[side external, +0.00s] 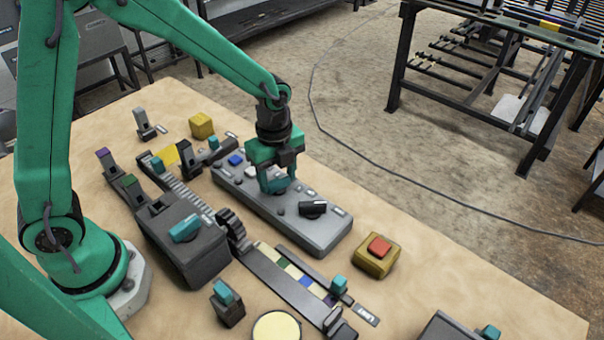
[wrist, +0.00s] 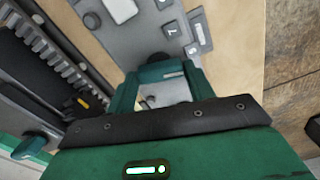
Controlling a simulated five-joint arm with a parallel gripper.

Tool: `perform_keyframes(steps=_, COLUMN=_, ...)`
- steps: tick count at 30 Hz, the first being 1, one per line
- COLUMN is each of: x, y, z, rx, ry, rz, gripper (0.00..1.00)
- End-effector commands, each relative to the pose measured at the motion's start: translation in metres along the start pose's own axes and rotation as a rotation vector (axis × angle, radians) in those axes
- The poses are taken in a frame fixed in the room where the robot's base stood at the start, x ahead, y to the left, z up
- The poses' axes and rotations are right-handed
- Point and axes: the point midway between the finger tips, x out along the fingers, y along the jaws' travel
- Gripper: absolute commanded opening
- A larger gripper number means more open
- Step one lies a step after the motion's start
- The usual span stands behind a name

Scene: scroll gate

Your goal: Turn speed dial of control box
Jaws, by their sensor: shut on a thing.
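The control box (side external: 325,238) is a long grey box lying on the table. It bears a blue button (side external: 235,160), a white button (side external: 250,171) and a black knob (side external: 312,208) at its near end. My gripper (side external: 276,186) points down onto the middle of the box, between the white button and the black knob. In the wrist view, its teal fingers (wrist: 160,85) close around a dial with a dark round part (wrist: 155,58) showing beyond them. The dial is mostly hidden by the fingers, so its setting cannot be read.
A dark grey box with a teal handle (side external: 185,229) and a toothed rack (side external: 178,187) stand left of the control box. A yellow box with a red button (side external: 378,248) stands to its right. A strip with coloured bands (side external: 290,275) lies in front.

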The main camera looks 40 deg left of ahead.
Motion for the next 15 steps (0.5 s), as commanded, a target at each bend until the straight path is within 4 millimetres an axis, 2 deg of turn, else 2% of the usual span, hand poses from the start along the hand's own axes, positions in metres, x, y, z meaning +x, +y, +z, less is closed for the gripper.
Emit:
perform_keyframes(steps=6, x=-0.0009, y=0.0003, z=0.0007, rx=-0.147, ry=0.0, rz=0.001, gripper=0.3)
perform_keyframes(steps=15, x=-0.0011, y=0.0003, z=0.0008, rx=-0.238, ry=0.0, rz=0.0, gripper=0.3)
